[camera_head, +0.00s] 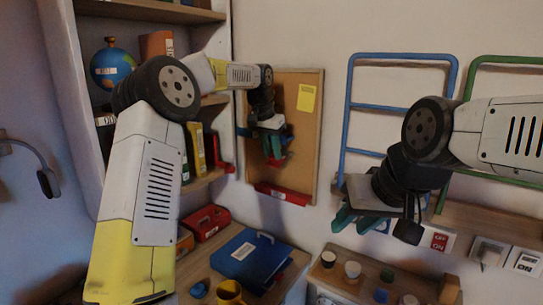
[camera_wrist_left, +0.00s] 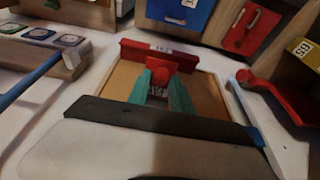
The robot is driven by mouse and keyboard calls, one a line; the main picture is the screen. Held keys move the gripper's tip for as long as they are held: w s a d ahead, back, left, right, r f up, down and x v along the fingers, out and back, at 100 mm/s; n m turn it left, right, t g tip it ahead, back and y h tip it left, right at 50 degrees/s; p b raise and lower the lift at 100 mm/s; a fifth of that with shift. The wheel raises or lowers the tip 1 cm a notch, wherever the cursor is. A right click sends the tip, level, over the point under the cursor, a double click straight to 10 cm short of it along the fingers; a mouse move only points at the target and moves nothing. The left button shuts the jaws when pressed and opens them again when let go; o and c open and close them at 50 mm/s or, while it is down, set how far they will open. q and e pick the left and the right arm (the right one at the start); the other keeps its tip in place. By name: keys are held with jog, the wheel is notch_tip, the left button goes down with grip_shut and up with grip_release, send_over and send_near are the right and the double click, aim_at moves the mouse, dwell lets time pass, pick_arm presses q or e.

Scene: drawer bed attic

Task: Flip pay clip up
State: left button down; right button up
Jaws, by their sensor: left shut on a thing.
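The cork board (camera_head: 295,110) hangs on the wall, with a yellow note on it. My left gripper (camera_head: 271,146) is in front of its left part, teal fingers pointing down. A red clip piece (camera_head: 276,161) shows at the fingertips. In the left wrist view my left gripper (camera_wrist_left: 160,84) is shut on the red clip (camera_wrist_left: 160,67); a small printed label shows between the fingers. The clip's lettering is too small to read. My right gripper (camera_head: 357,220) is empty, its teal fingers apart, in front of the wall right of the board.
A labelled red bar (camera_head: 283,193) runs along the board's lower edge. A blue binder (camera_head: 250,257), a red box (camera_head: 205,222) and a yellow mug (camera_head: 229,291) stand on the desk below. A blue rail frame (camera_head: 352,105) is on the wall to the right. Shelves stand to the left.

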aim_at(271, 158)
pick_arm(q)
jog(key=shift+w+d+r+g+y, duration=0.2)
jog(key=shift+w+r+g+y, duration=0.15)
jog(key=shift+g, duration=0.35)
jog(key=shift+s, duration=0.1)
jog(key=c, duration=1.2)
grip_release()
jog(key=shift+o, duration=0.2)
jog(key=shift+r, duration=0.1)
jog(key=r, duration=0.6)
jog(key=shift+s+a+r, duration=0.3)
jog(key=shift+s, duration=0.1)
jog(key=shift+s+r, duration=0.1)
jog(key=shift+r, duration=0.35)
jog(key=shift+a, duration=0.1)
